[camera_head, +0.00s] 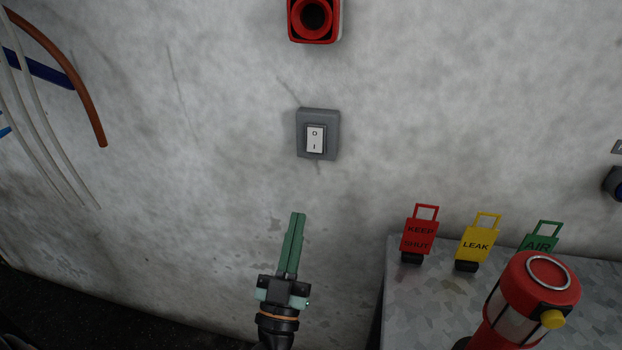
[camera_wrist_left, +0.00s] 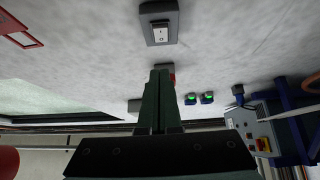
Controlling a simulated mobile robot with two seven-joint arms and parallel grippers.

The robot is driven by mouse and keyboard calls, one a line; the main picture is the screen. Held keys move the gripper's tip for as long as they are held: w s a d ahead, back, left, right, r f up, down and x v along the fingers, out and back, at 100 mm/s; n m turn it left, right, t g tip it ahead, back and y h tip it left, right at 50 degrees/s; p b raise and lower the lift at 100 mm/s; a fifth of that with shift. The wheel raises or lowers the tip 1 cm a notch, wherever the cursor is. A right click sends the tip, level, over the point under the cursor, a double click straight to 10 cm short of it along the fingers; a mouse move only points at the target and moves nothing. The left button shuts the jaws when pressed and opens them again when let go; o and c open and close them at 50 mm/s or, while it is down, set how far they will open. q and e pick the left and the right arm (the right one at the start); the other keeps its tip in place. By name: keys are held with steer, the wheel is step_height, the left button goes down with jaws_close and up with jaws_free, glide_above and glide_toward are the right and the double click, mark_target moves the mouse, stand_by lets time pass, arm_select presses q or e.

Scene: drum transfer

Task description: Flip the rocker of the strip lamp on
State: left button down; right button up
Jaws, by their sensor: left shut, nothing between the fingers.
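The rocker (camera_head: 315,139) is white, marked O at the top and I at the bottom, in a grey switch housing (camera_head: 331,115) on the wall. I cannot tell clearly which half is pressed in. My left gripper (camera_head: 298,216) has green fingers, shut with nothing between them, pointing up below the switch and apart from it in the picture. In the left wrist view the rocker (camera_wrist_left: 160,33) shows beyond the tips of the left gripper (camera_wrist_left: 159,72). My right gripper is not in view.
A red round fixture (camera_head: 315,16) is on the wall above the switch. Red (camera_head: 419,236), yellow (camera_head: 475,248) and green (camera_head: 538,239) tags stand on a metal surface (camera_head: 430,300) at right, with a red lantern (camera_head: 545,285) in front. Cables (camera_head: 80,80) hang at left. The wall around the switch is clear.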

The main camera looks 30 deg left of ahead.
arm_select(q)
steer(key=shift+a+r, duration=0.1)
steer(key=p, duration=0.1)
glide_toward(315, 143)
step_height(315, 143, up, 4)
steer(key=w, duration=0.2)
steer(key=w+a, duration=0.1)
steer(key=shift+w+f+b, duration=0.3)
steer(key=shift+w, duration=0.4)
steer(key=shift+w+a, duration=0.1)
